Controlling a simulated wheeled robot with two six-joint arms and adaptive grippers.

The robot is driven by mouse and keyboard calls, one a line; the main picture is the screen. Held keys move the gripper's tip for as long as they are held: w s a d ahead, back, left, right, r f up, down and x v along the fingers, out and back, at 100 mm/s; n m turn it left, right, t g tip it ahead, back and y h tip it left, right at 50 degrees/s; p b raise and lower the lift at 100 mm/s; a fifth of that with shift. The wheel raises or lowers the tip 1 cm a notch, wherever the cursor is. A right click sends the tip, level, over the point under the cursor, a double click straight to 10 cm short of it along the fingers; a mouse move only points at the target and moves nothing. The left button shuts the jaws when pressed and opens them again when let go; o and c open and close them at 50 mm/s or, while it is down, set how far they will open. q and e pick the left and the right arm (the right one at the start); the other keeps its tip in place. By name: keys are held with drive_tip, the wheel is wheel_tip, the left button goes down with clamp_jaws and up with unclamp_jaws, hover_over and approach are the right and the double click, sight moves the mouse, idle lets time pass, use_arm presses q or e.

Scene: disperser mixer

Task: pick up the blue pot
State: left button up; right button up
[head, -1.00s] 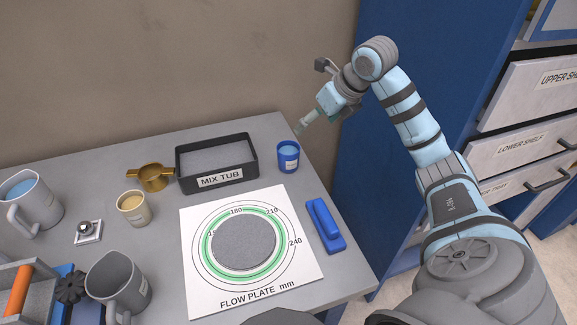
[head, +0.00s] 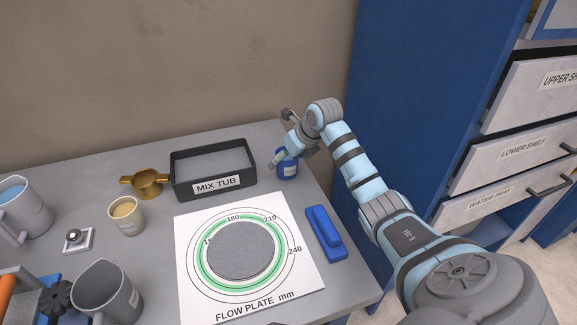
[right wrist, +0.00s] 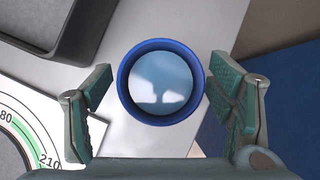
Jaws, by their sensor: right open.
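The blue pot (head: 287,170) stands upright on the grey table, right of the mix tub, partly hidden by my right gripper in the head view. In the right wrist view the blue pot (right wrist: 161,82) shows from above, with a pale blue surface inside its rim. My right gripper (head: 277,161) is open. In the right wrist view the gripper's two fingers (right wrist: 160,105) stand on either side of the pot, with a gap showing on each side. My left gripper is not in view.
The black mix tub (head: 212,189) is just left of the pot. The flow plate (head: 305,284) lies in front, with a blue block-like tool (head: 325,233) at its right. A brass cup (head: 146,183), a beige pot (head: 127,215) and grey jugs stand left. The blue cabinet (head: 405,120) rises at right.

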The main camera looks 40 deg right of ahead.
drive_tip(key=shift+r, duration=0.1)
drive_tip(key=c, duration=1.4)
drive_tip(key=shift+r, duration=0.1)
drive_tip(key=shift+c, duration=0.2)
wheel_tip(320, 180, up, 20)
drive_tip(key=p, duration=0.3)
